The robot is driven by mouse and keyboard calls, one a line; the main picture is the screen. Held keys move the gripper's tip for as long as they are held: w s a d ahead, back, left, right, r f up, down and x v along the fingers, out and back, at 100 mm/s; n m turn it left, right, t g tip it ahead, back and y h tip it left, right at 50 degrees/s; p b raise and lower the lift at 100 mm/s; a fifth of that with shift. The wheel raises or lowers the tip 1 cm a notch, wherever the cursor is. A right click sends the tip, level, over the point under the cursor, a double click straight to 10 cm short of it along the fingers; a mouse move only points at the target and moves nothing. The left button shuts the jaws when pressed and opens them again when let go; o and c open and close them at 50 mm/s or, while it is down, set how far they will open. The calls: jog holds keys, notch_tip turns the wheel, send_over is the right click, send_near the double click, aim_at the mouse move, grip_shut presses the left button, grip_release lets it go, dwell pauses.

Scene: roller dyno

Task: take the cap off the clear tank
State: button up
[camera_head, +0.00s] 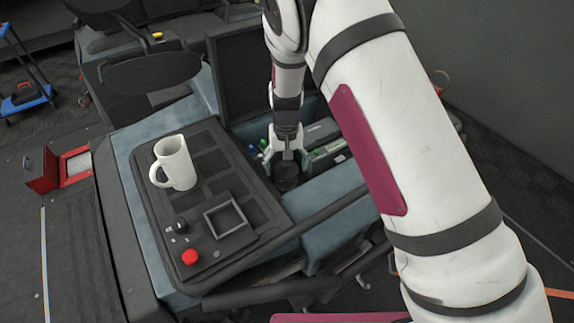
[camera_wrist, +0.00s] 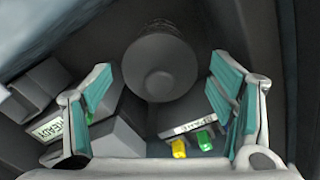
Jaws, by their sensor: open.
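My gripper (camera_head: 287,164) points down into the recess of the dark console in the head view. Its two fingers are open and stand apart, with nothing held between the pads. A dark round cap (camera_head: 287,183) sits just below the fingertips. In the wrist view the dark ridged cap (camera_wrist: 158,50), with a lighter round disc, lies between and a little beyond the two teal pads (camera_wrist: 225,85). No contact with the pads shows. The clear wall of a tank cannot be made out in either view.
A white mug (camera_head: 177,163), a square frame (camera_head: 225,217) and a red button (camera_head: 190,257) are on the panel to the left. Grey boxes stand close by in the recess, one with a READY display (camera_wrist: 48,129). Yellow (camera_wrist: 179,148) and green pieces lie near the right finger.

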aim_at(286, 163)
jog(key=c, duration=1.1)
jog(key=shift+r, duration=1.1)
jog(key=shift+r+p, duration=0.3)
jog(key=shift+r, duration=0.05)
jog(key=shift+r, duration=1.1)
